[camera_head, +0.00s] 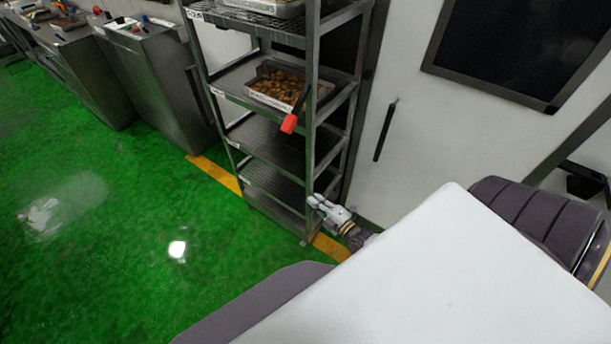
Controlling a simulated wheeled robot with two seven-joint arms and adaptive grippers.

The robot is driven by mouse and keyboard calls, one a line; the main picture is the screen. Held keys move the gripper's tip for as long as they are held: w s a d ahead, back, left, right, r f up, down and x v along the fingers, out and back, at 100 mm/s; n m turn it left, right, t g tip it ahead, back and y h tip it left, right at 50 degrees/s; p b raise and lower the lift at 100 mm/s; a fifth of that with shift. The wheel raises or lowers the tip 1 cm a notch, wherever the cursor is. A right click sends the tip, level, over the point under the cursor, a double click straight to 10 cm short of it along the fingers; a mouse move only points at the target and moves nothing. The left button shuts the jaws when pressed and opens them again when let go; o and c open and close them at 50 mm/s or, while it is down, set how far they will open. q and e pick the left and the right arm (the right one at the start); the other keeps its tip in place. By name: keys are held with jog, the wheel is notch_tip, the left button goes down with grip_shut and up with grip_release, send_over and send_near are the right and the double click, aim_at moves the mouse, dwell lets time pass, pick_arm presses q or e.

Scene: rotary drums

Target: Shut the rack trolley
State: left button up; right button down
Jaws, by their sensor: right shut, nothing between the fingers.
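The rack trolley (313,130) is a tall grey metal frame with several shelves, standing in the middle of the head view. A tray of brown pieces (280,88) sits on one of its middle shelves, and a red-ended handle (290,123) hangs at its front right side. My right gripper (314,201) is shut and empty, close to the trolley's lower right post; I cannot tell whether it touches. My left gripper is not in view.
A white wall panel with a black handle (385,130) and a dark window (520,45) stands right of the trolley. Grey metal cabinets (155,85) stand at the left. The green floor (110,220) in front is clear, with a yellow line (215,172) by the trolley.

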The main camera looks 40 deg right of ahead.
jog(key=shift+r+n, duration=0.25)
jog(key=shift+n, duration=0.95)
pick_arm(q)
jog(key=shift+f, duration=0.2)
pick_arm(e)
jog(key=shift+w, duration=0.25)
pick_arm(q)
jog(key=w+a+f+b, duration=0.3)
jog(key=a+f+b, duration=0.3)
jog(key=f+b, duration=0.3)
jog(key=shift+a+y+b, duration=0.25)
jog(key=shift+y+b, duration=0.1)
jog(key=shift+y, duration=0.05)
pick_arm(e)
jog(key=w+d, duration=0.2)
jog(key=w, duration=0.8)
jog(key=shift+w+d, duration=0.4)
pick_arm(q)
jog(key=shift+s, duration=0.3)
pick_arm(e)
jog(key=shift+d, duration=0.15)
